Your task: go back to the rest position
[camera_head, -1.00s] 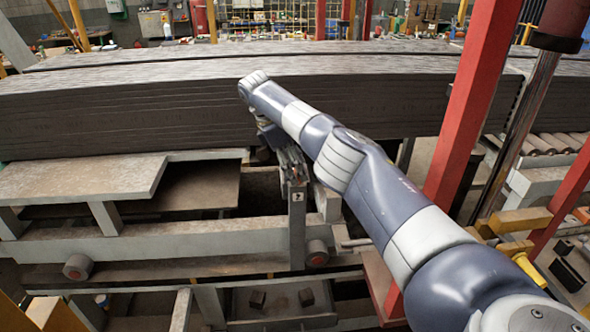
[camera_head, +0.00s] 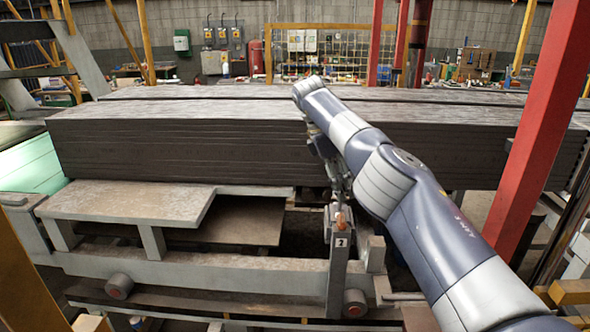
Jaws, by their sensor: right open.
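My right arm comes in from the lower right and reaches over the machine toward the dark stack. My right gripper (camera_head: 341,198) hangs below the wrist, open, just above a grey post (camera_head: 338,265) marked "2". A small orange-brown thing (camera_head: 341,218) shows at the top of the post, right under the fingers. I cannot tell whether the fingers touch it. My left gripper is not in view.
A long stack of dark boards (camera_head: 200,145) lies across the scene behind the gripper. A grey step platform (camera_head: 120,203) is at left. A red pillar (camera_head: 535,140) stands on the right beside my arm. A yellow post (camera_head: 30,270) is at lower left.

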